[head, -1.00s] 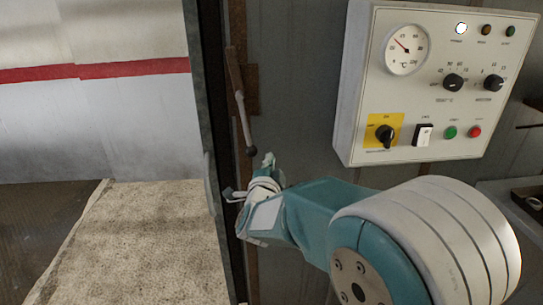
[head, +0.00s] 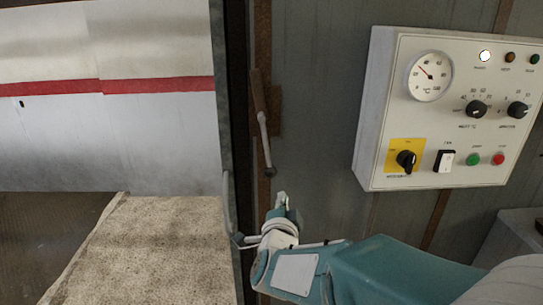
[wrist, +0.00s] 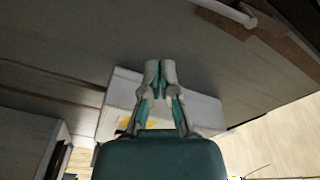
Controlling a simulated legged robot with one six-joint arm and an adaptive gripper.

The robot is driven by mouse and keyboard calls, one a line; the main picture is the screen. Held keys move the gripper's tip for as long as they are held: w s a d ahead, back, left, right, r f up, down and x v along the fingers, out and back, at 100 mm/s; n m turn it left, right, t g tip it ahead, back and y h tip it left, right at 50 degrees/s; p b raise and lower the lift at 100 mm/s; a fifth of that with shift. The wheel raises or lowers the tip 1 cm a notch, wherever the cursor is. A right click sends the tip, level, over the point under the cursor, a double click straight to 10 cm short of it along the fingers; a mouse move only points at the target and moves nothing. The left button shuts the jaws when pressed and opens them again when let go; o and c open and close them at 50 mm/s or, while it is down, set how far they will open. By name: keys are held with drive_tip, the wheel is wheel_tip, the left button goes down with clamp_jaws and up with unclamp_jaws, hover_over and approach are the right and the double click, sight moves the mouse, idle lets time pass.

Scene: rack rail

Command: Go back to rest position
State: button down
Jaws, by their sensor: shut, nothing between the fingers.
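My gripper (wrist: 160,70) is shut and empty in the wrist view, with its two pale fingers close together. In the head view my wrist and the gripper end (head: 281,205) are at the lower middle, below the hanging lever and left of the control panel. The fingers are small there and partly hidden by the wrist. My gripper appears to touch nothing.
A control panel (head: 400,110) with gauge, knobs and buttons hangs on the grey wall at right. A lever handle (head: 262,130) hangs on a rusty bracket beside the door frame. A pale slab (head: 150,250) lies inside the opening at left.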

drive_tip(key=s+d+f+n+g+y, duration=0.1)
drive_tip(key=s+d+n+g, duration=0.2)
drive_tip(key=s, duration=0.5)
drive_tip(key=s+d+f+n+g, duration=0.1)
drive_tip(key=s+d+n+g, duration=0.3)
drive_tip(key=s, duration=0.5)
drive_tip(key=s+d+f+n+g+y, duration=0.1)
drive_tip(key=s+d+n+g, duration=0.3)
drive_tip(key=s, duration=0.5)
drive_tip(key=n+g, duration=0.1)
drive_tip(key=n, duration=0.1)
drive_tip(key=shift+f+n+y, duration=0.3)
drive_tip(key=shift+f+n, duration=0.05)
drive_tip(key=shift+n, duration=0.05)
